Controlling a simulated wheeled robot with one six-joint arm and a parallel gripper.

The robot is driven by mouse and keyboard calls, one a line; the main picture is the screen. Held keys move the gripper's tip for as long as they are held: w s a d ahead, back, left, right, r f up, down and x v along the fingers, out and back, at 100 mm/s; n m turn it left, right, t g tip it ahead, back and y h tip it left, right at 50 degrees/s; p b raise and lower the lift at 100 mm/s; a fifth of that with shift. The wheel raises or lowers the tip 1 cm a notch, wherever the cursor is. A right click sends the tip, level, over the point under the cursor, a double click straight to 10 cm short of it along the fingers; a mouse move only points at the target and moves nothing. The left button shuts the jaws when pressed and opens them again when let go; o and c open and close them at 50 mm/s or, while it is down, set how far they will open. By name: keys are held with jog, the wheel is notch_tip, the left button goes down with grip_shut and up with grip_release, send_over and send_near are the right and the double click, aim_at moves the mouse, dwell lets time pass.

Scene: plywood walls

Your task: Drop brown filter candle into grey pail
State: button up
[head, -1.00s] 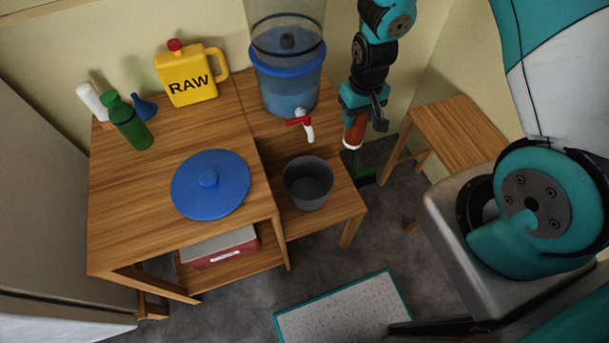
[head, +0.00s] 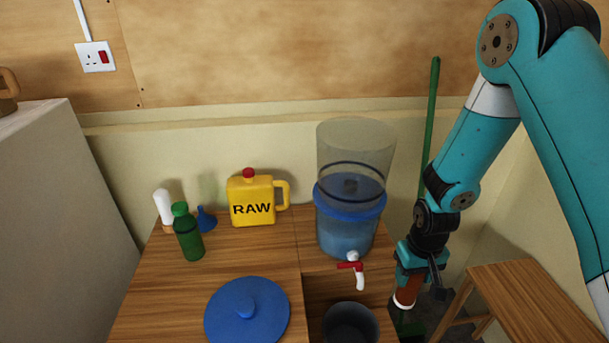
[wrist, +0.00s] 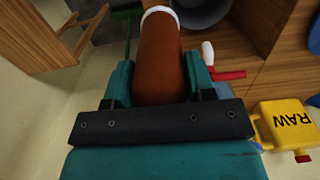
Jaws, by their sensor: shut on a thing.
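The brown filter candle (head: 409,289) has a white end cap and is held in my gripper (head: 415,270), to the right of the water filter. In the wrist view the candle (wrist: 160,60) lies between both fingers of my gripper (wrist: 160,85), its white end pointing away from the palm. The grey pail (head: 351,325) stands on the lower wooden shelf below the tap, cut off by the bottom edge of the head view. In the wrist view the pail (wrist: 200,14) shows at the top, just right of the candle's white end. The candle is outside the pail.
The clear water filter (head: 350,220) with its red-handled tap (head: 354,268) stands left of my gripper. A yellow RAW jug (head: 253,203), a green bottle (head: 188,235) and a blue lid (head: 246,312) are on the wooden table. A wooden stool (head: 535,300) stands at right.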

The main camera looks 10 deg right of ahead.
dwell(0.4)
jog(key=shift+w+a+f+b, duration=0.15)
jog(key=shift+a+f+b, duration=0.15)
jog(key=shift+b, duration=0.45)
jog(key=w+a+f+m+b, duration=0.15)
jog(key=a+f+b, duration=0.65)
jog(key=b, duration=1.2)
notch_tip(320, 180, down, 18)
jog(key=a+b, duration=0.1)
jog(key=shift+a+f, duration=0.2)
jog(key=shift+f+b, duration=0.1)
jog(key=shift+b, duration=0.25)
jog(key=shift+f+b, duration=0.3)
jog(key=shift+f, duration=0.25)
